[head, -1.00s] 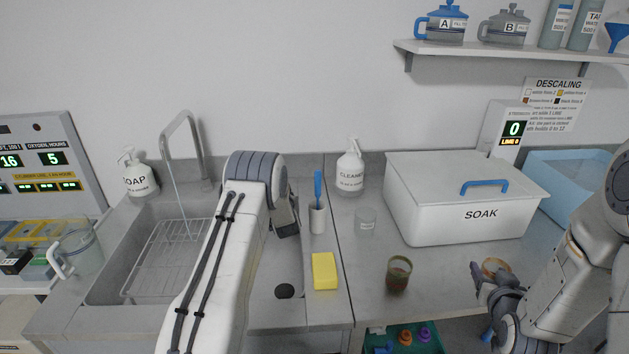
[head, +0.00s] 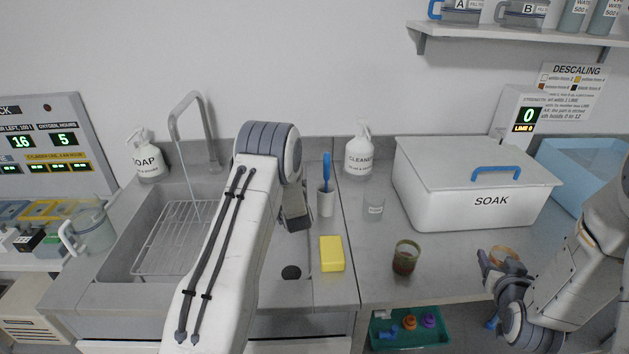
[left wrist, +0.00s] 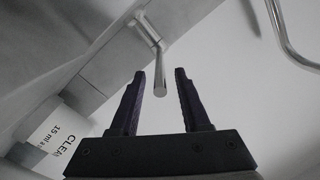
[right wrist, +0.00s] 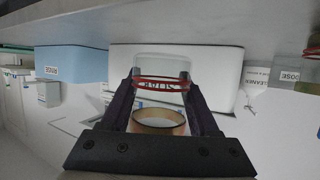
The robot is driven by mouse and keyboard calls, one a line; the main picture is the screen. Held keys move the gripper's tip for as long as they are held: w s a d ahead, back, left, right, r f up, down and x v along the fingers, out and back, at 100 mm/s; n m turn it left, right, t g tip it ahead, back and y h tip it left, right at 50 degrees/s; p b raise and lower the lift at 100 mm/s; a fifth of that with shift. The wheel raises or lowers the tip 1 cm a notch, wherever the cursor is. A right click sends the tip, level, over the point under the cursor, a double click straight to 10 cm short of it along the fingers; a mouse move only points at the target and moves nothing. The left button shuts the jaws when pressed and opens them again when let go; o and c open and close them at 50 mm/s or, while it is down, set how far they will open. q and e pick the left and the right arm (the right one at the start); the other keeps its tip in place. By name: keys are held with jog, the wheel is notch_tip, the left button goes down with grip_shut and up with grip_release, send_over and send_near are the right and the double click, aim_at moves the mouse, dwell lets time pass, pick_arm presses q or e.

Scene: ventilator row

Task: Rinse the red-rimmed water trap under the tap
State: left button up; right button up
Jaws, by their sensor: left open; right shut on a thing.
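My right gripper (head: 493,268) is shut on the red-rimmed water trap, right of the sink near the counter's front. In the right wrist view the trap (right wrist: 160,68) is a clear cup with red bands between the fingers, and an amber ring shows nearer the palm. In the head view only an amber-brown rim of it shows. The tap (head: 190,105) stands at the back of the sink, with a thin stream falling from its spout. My left gripper (left wrist: 160,90) is open; a metal rod of the tap (left wrist: 159,75) appears between its fingers, contact unclear. My forearm hides this gripper in the head view.
The sink holds a wire rack (head: 165,240). A yellow sponge (head: 332,254), brush holder (head: 326,202), small clear cup (head: 373,207), cup with brown contents (head: 405,258) and cleaner bottle (head: 358,155) stand between sink and gripper. The SOAK box (head: 470,205) is behind.

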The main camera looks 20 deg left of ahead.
pick_arm(q)
jog(key=b+v, duration=0.1)
jog(key=v, duration=0.6)
jog(key=shift+s+d, duration=0.15)
jog(key=shift+s, duration=0.05)
